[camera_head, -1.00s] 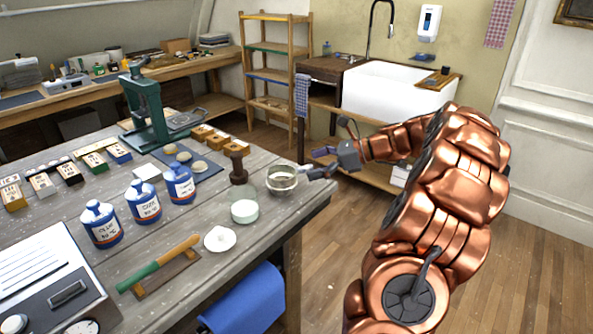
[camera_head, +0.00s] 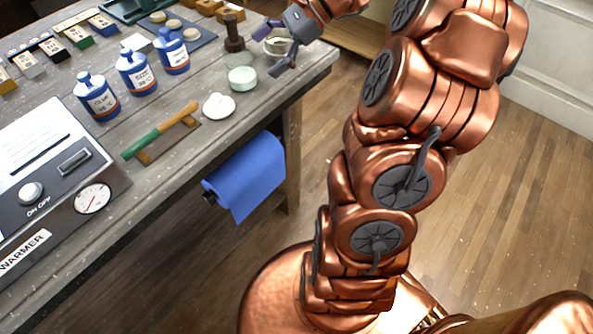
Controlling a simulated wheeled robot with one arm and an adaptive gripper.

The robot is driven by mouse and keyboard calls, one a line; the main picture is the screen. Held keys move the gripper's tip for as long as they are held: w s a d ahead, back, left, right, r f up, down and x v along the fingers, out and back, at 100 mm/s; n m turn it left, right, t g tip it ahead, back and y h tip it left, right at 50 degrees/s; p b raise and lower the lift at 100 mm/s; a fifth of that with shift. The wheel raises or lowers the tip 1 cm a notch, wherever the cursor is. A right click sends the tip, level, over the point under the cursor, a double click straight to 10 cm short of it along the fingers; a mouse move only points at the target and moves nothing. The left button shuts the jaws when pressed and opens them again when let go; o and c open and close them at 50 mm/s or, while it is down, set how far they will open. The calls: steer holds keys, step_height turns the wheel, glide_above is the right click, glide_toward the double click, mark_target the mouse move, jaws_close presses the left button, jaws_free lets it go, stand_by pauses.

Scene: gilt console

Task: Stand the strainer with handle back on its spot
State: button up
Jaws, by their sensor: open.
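A round, pale, metal-rimmed vessel (camera_head: 276,47) stands on the grey wooden table (camera_head: 225,150) near its right corner. It looks like the strainer, but its handle cannot be made out and my gripper partly covers it. My gripper (camera_head: 268,48) is open at the top of the view, one finger on the far side and one on the near side of the vessel in the picture. I cannot tell whether it touches the vessel. An empty marked spot for the strainer cannot be made out.
Close by stand a glass jar (camera_head: 242,78), a dark wooden stamp (camera_head: 233,35) and a white dish (camera_head: 219,106). A blue cloth (camera_head: 245,175) hangs from the front edge.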

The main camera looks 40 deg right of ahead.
steer(key=s+a+f+n+g+h, duration=0.25)
steer(key=s+a+n, duration=0.25)
steer(key=s+a, duration=0.25)
steer(key=s+a+f+n+g+h, duration=0.1)
steer(key=s+a+n+g+h, duration=0.15)
steer(key=s+a+n, duration=0.45)
steer(key=s+f+n+h, duration=0.2)
steer(key=s+n, duration=0.2)
steer(key=s, duration=0.3)
steer(key=s+f+n+g+h, duration=0.1)
steer(key=s+f+n+h, duration=0.1)
steer(key=s, duration=0.5)
steer(key=shift+d+f+n+h, duration=0.45)
steer(key=shift+f+n, duration=0.1)
steer(key=shift+n, duration=0.35)
step_height(320, 180, up, 5)
steer(key=p, duration=0.5)
steer(key=shift+r, duration=0.1)
